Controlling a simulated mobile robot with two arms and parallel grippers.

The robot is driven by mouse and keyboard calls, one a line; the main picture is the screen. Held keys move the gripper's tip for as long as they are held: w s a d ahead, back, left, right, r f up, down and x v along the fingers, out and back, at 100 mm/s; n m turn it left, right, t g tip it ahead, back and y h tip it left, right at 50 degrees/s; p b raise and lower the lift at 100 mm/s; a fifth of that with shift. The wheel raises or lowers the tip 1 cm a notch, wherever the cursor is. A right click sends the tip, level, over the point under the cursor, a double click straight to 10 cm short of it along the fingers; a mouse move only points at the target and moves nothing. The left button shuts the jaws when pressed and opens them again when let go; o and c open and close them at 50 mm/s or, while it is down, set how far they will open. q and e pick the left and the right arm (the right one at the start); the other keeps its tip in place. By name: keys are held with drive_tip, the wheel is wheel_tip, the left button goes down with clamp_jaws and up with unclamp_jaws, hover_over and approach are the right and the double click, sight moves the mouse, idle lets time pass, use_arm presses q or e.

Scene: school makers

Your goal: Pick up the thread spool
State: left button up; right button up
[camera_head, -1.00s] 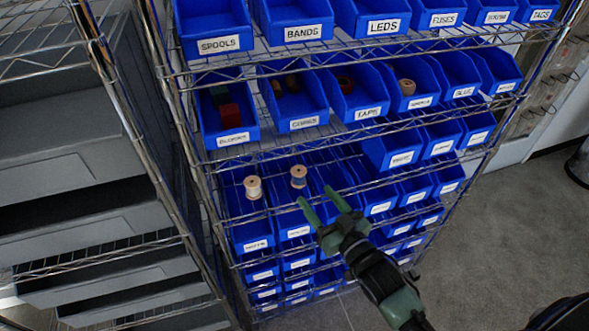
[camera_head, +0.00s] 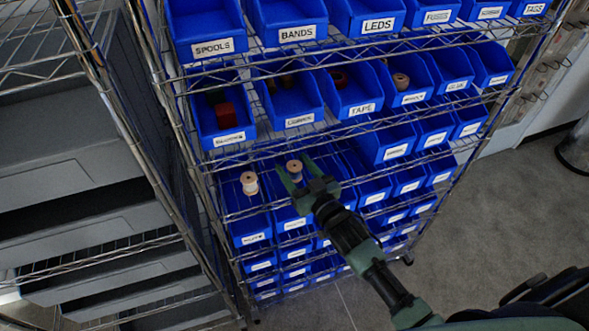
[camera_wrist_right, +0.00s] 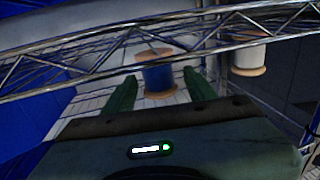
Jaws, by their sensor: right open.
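A thread spool (camera_head: 294,172) with wooden ends and blue thread stands in a blue bin on the wire rack. It shows in the right wrist view (camera_wrist_right: 158,76) too, in line with the gap between the green fingers. My right gripper (camera_head: 295,164) is open, one fingertip on each side of the spool as seen. I cannot tell if either finger touches it. A second spool (camera_head: 249,184) with pale thread stands in the neighbouring bin to the left, and on the right in the right wrist view (camera_wrist_right: 248,56). My left gripper is not in view.
A wire shelf edge (camera_wrist_right: 110,68) crosses the right wrist view close to the fingers. Rows of labelled blue bins (camera_head: 296,120) fill the shelves above and below. Another rack with grey bins (camera_head: 70,185) stands on the left.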

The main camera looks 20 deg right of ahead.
clamp_jaws()
drive_tip(key=shift+r, duration=0.1)
